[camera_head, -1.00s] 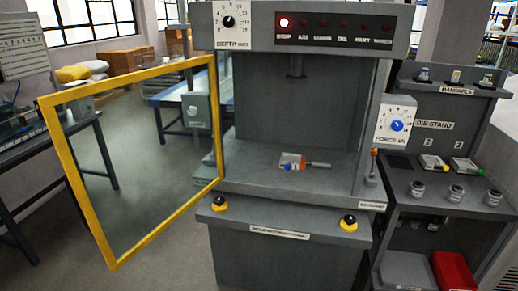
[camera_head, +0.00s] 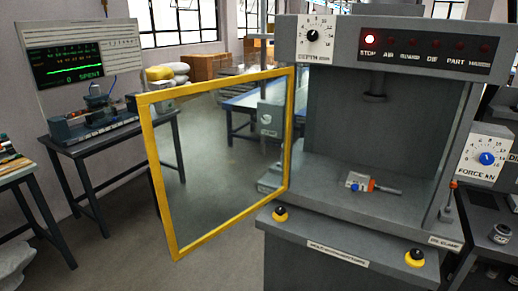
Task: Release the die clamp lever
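The die clamp lever (camera_head: 447,206) stands upright at the right front corner of the grey press bed. It has an orange-red tip and a grey base. A label (camera_head: 445,243) that appears to read "DIE CLAMP" is on the bed's front edge below it. A small die (camera_head: 358,182) with a blue knob and an orange-and-grey handle lies on the press bed (camera_head: 330,205). Neither of my grippers is in view.
A yellow-framed clear guard (camera_head: 167,190) stands swung open at the press's left. Yellow-and-black buttons (camera_head: 414,258) sit on the front ledge. A screen (camera_head: 80,62) and a bench (camera_head: 95,140) stand at left.

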